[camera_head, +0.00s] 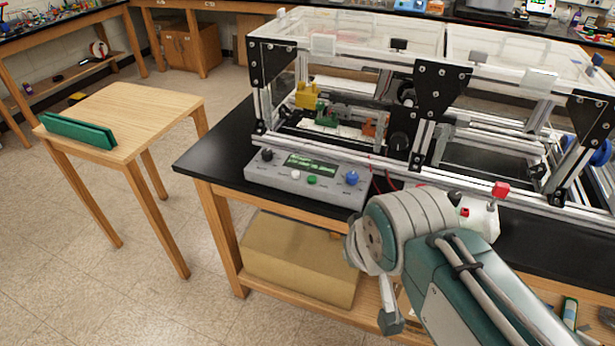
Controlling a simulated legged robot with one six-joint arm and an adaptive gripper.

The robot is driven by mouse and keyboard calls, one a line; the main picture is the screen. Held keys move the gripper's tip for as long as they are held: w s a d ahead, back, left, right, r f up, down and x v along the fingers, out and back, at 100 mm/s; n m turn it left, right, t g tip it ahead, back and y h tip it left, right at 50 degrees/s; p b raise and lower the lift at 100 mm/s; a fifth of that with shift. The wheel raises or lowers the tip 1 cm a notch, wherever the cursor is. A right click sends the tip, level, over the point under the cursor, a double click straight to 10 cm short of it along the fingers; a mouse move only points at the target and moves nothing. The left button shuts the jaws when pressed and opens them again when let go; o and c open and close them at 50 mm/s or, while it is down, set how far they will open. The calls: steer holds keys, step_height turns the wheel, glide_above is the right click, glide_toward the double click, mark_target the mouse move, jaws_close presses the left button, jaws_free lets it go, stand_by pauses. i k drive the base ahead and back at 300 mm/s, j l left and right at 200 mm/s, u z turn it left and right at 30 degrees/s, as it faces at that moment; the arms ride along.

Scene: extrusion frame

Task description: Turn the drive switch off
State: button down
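A pale switch box with a lever tipped by a red knob (500,190) sits at the front of the extrusion frame, right of centre. It has a small red spot on its face. The lever tilts up and to the right. My arm hides the box's lower left part. No label is readable, so I cannot tell for sure that this is the drive switch. A small grey and teal part hangs below the joint. I cannot make out gripper fingers or anything held.
A grey control panel (308,180) with a green display, a blue knob and buttons lies on the black bench, left of my arm. The extrusion frame (430,120) stands behind. A cardboard box (300,262) is on the shelf below. A wooden stool (135,112) stands left, with open floor around it.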

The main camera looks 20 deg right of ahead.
mark_target(455, 197)
steer(key=z, duration=1.35)
